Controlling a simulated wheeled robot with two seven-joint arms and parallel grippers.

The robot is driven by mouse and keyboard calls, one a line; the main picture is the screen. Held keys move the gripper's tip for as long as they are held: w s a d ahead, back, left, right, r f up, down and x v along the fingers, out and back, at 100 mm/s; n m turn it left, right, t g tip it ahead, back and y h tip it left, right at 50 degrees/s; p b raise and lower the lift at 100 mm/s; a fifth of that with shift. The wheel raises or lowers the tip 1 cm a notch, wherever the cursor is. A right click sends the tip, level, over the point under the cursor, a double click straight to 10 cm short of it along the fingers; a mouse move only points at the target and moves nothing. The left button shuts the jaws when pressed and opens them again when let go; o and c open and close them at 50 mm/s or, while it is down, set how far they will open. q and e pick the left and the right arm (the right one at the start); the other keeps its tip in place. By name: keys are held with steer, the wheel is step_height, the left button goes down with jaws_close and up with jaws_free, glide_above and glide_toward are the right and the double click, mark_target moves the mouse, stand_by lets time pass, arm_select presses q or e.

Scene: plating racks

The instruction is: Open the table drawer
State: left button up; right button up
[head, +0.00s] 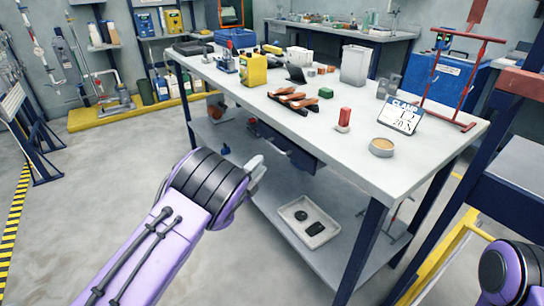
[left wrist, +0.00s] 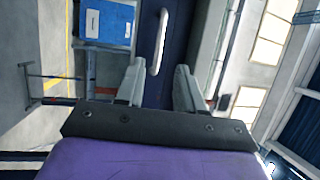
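The workbench (head: 350,148) has a dark blue drawer (head: 296,152) under the near edge of its top. The drawer looks closed, and my left gripper hides part of the space below it. In the left wrist view the dark blue drawer front (left wrist: 148,30) carries a pale bar handle (left wrist: 158,42). My left gripper (head: 258,170) is close in front of the drawer; in the left wrist view it (left wrist: 160,82) is open and empty. The handle lies ahead of the gap between its fingers, apart from both. My right gripper is out of view; only part of that arm shows at lower right.
A tray (head: 290,216) sits on the lower shelf. Bench legs flank the shelf. The floor at left is clear.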

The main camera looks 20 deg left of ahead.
arm_select(q)
steer(key=x, duration=0.9)
steer(key=shift+a, duration=0.2)
steer(key=shift+f, duration=0.15)
jaws_close()
